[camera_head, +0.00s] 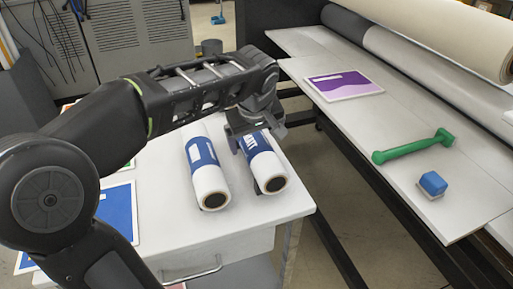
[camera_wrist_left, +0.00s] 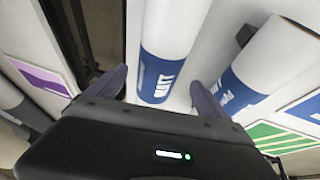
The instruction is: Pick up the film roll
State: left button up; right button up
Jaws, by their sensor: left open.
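Two white film rolls with blue labels and dark cores lie side by side on a white cabinet top (camera_head: 235,222). The right-hand roll (camera_head: 268,172) is partly hidden by my left gripper (camera_head: 256,138), which is over its far part. In the left wrist view, this roll (camera_wrist_left: 172,35), its label reading "MATT", shows between the two open fingers (camera_wrist_left: 160,88). I cannot tell whether the fingers touch it. The left-hand roll (camera_head: 205,170) lies close beside; in the left wrist view it is the roll (camera_wrist_left: 272,55) outside the fingers. My right gripper is not in view.
A laminator table (camera_head: 330,115) stands to the right, across a gap. It holds a purple sheet (camera_head: 343,85), a green-handled tool (camera_head: 412,147) and a blue block (camera_head: 432,183). A blue sheet (camera_head: 118,210) lies at the cabinet's left.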

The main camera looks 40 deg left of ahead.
aim_at(257, 142)
pick_arm(q)
jog(key=x, duration=0.4)
jog(key=shift+w+f+p, duration=0.2)
jog(key=shift+f+p, duration=0.2)
grip_shut()
dwell(1.0)
